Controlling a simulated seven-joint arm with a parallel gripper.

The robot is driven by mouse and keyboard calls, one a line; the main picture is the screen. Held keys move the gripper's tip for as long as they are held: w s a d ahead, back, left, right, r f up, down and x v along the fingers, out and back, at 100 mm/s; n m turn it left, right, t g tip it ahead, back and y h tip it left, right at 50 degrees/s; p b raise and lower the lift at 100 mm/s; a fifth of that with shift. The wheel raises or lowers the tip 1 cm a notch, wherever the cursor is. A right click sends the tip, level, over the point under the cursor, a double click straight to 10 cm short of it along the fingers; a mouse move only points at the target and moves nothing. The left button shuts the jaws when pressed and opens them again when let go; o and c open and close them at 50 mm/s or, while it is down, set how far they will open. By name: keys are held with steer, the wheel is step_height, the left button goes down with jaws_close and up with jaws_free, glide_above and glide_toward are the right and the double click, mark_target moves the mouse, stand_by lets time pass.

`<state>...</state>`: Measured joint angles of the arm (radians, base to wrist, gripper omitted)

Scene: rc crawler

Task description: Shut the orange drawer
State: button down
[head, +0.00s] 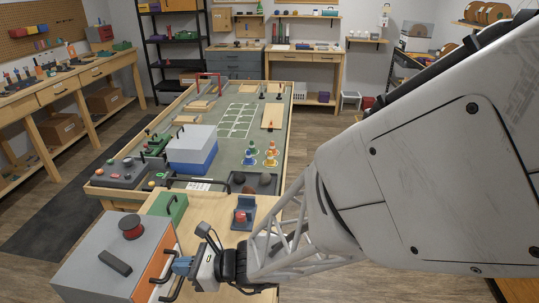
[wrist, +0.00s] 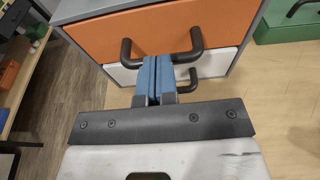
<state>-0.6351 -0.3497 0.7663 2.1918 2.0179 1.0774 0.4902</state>
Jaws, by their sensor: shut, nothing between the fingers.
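The orange drawer (wrist: 110,35) is the upper drawer of a small grey cabinet (head: 95,265), with a dark bar handle (wrist: 193,45). It also shows edge-on in the head view (head: 152,272), at the cabinet's right side. In the wrist view its front appears close to the cabinet frame; how far it stands out is hard to tell. My gripper (wrist: 155,82) has blue fingers pressed together with nothing between them. The fingertips are at the orange front, between the two posts of the handle; whether they touch it is unclear. In the head view my gripper (head: 181,265) is right beside the drawer.
A white drawer (wrist: 215,65) with its own dark handle lies below the orange one. A green box (head: 168,207) and a blue stand (head: 244,212) stand on the wooden table nearby.

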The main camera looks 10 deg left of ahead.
steer(key=shift+a+r, duration=0.1)
steer(key=shift+a, duration=0.1)
steer(key=v, duration=1.4)
steer(key=shift+d, duration=0.2)
stand_by(0.4)
stand_by(0.4)
steer(key=s+d+r+n+t+h, duration=0.1)
steer(key=d+r+n+h, duration=0.3)
steer(key=d, duration=0.5)
steer(key=s+d+r+n+t+h, duration=0.1)
steer(key=d+r+n+h, duration=0.3)
steer(key=d, duration=0.6)
steer(key=s+d+r+n+h, duration=0.2)
steer(key=d+r+n+h, duration=0.2)
steer(key=d+n+h, duration=0.3)
steer(key=d+n, duration=0.2)
steer(key=d, duration=0.1)
steer(key=shift+s+r+n+t+h, duration=0.3)
steer(key=shift+s+r+t+h, duration=0.05)
steer(key=shift+r+t+h, duration=0.05)
steer(key=c, duration=1.8)
jaws_free()
